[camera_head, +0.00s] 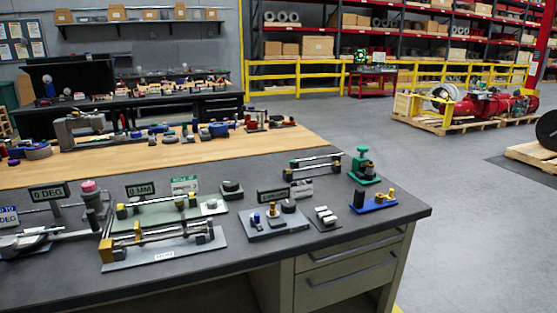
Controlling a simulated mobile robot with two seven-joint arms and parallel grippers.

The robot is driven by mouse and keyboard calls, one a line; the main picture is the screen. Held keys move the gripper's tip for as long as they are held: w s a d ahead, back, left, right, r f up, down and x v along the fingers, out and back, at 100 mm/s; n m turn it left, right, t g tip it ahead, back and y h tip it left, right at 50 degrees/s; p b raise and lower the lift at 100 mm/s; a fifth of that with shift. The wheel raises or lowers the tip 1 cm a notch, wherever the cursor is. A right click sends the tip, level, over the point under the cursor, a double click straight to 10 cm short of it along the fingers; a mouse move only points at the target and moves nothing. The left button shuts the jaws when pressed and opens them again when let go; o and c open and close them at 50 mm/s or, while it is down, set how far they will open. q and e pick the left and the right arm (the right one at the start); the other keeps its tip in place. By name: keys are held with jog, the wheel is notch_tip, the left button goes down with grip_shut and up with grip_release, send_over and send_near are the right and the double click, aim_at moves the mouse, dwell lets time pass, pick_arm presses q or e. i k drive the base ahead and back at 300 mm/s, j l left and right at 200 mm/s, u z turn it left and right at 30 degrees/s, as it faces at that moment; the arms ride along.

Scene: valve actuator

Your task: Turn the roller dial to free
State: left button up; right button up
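I cannot tell for certain which part is the roller dial. A roller fixture with bright shafts and yellow end blocks (165,243) lies on a grey plate at the front of the dark workbench (255,265). Its label is too small to read. Behind it is a similar fixture on a pale green plate (170,208), with a "0 MM" sign (141,190) and a green-and-white sign (184,185). A grey plate with small knobs (275,222) has a dark sign. Neither gripper is in view.
At left are a "0 DEG" sign (50,193) and a pink-topped post (89,195). A green clamp-like device (364,168) and a blue base with pegs (375,202) stand near the right corner. A wooden bench top (200,152) lies behind. Open floor (480,240) is at right.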

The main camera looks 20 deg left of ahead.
aim_at(211, 204)
jog(key=k+j+u, duration=0.1)
jog(key=u, duration=1.15)
jog(key=i+j, duration=0.15)
jog(key=j, duration=0.2)
jog(key=i+j, duration=0.1)
jog(key=j, duration=0.25)
jog(key=i+j, duration=0.15)
jog(key=j, duration=0.2)
jog(key=i+j, duration=0.15)
jog(key=j, duration=0.2)
jog(key=j+z, duration=0.15)
jog(key=z, duration=0.25)
jog(key=j+z, duration=0.15)
jog(key=z, duration=0.25)
jog(key=j+z, duration=0.15)
jog(key=z, duration=0.25)
jog(key=i+j, duration=0.05)
